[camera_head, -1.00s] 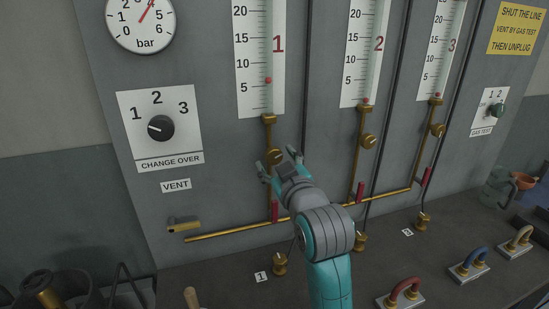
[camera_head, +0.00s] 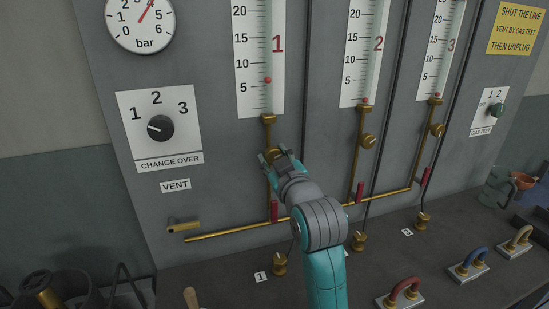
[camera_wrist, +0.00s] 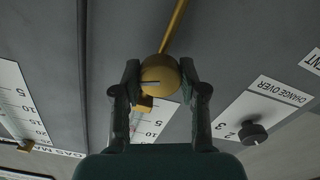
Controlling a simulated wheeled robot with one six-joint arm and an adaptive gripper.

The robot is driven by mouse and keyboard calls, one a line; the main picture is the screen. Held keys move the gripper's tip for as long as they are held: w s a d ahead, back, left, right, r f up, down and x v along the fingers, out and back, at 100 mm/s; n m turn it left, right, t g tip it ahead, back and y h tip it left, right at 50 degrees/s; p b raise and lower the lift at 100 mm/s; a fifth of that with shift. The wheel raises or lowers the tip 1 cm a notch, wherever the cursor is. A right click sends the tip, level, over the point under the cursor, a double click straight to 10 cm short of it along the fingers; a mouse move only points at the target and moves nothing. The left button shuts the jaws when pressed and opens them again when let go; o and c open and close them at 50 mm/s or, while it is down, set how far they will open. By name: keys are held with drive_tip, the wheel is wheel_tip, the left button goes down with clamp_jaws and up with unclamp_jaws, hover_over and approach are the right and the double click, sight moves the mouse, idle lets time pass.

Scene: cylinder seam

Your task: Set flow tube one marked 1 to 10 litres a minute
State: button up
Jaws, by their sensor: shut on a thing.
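Tubes 2 (camera_head: 367,55) and 3 (camera_head: 437,50) stand to the right, each with a brass knob below. A red lever (camera_head: 275,211) is under tube 1's knob. The change over knob (camera_head: 160,128) is to the left. Hose loops (camera_head: 405,290) stand on the bench.

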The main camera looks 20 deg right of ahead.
drive_tip(key=m, duration=0.3)
drive_tip(key=shift+m, duration=2.1)
drive_tip(key=o, duration=1.2)
drive_tip(key=shift+c, duration=0.2)
drive_tip(key=s, duration=0.7)
drive_tip(key=shift+s, duration=0.25)
